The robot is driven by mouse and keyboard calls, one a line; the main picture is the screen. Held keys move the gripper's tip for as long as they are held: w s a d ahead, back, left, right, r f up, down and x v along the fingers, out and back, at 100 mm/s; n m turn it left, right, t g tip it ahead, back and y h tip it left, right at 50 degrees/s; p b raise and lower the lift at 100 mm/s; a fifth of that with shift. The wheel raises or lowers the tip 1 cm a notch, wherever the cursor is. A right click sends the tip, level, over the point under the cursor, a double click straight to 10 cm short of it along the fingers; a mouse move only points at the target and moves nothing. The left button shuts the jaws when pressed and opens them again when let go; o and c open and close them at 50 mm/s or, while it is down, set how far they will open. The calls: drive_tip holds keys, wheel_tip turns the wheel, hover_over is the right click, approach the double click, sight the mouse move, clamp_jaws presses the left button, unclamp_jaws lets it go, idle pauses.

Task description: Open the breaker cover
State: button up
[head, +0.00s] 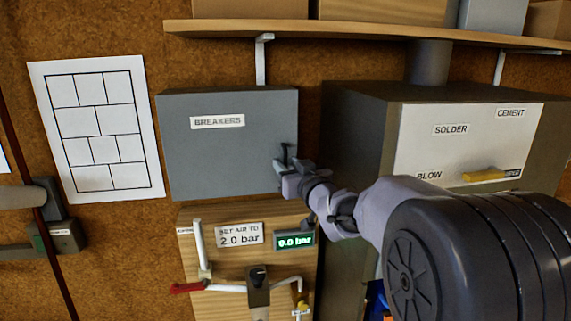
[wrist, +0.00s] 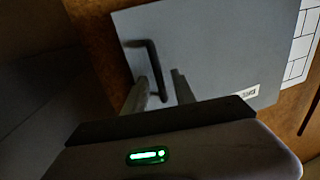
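The grey breaker cover (head: 225,155) has a BREAKERS label and looks closed on the wall. Its dark bar handle (head: 287,155) is near the lower right edge. In the wrist view the handle (wrist: 153,62) stands out from the grey cover (wrist: 215,50). My gripper (head: 284,166) is at the handle. In the wrist view its two fingers (wrist: 160,78) are apart, with the handle's near end between them. A gap shows beside the handle, and I cannot tell whether either finger touches it. The fingers partly hide the handle in the head view.
A wooden shelf (head: 370,33) runs above. A large cabinet (head: 355,140) stands close on the right. Below is a wooden panel with a red-handled valve (head: 188,287) and a 0.0 bar display (head: 295,240). A paper chart (head: 98,128) hangs on the left.

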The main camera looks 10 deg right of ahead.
drive_tip(key=shift+s, duration=0.1)
clamp_jaws()
idle(1.2)
